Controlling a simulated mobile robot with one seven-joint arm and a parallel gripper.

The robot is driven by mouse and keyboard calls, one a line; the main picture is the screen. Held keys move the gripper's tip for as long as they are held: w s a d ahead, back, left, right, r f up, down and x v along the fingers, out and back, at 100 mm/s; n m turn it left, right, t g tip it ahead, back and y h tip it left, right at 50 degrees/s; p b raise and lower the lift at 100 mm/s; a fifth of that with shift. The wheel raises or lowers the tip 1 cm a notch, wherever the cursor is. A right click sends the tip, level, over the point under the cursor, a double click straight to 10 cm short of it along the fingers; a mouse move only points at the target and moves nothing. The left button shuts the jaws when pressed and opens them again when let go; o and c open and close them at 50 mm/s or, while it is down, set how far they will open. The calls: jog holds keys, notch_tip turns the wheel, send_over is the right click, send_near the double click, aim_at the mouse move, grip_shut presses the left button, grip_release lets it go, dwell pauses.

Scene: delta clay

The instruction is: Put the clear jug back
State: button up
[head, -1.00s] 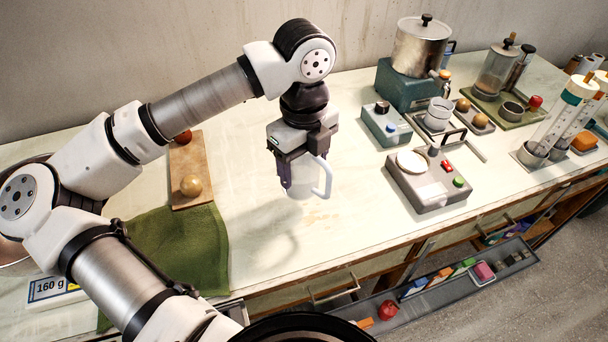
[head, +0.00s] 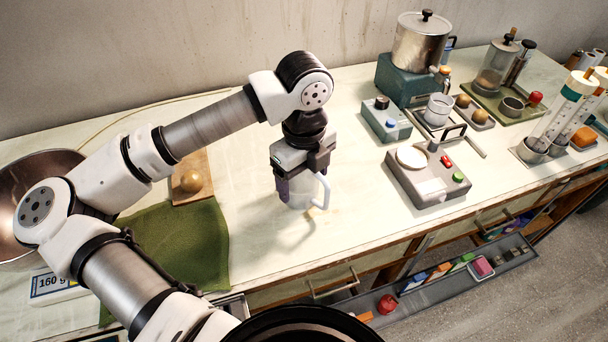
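The clear jug (head: 303,196) is a pale, see-through vessel with a whitish handle on its right side. My gripper (head: 297,188) points down and is shut on the jug, with a finger visible at its left. The jug is upright, low over the bare middle of the bench (head: 262,240). I cannot tell whether its base touches the bench. My gripper hides the jug's upper part.
A grey device with a round white plate (head: 428,185) stands to the right, with a small blue-buttoned box (head: 386,121) behind it. A green cloth (head: 180,245) and a board with a brown ball (head: 192,180) lie left.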

jog(key=shift+o, duration=0.7)
jog(key=shift+r, duration=0.2)
notch_tip(320, 180, up, 12)
jog(key=b, duration=0.2)
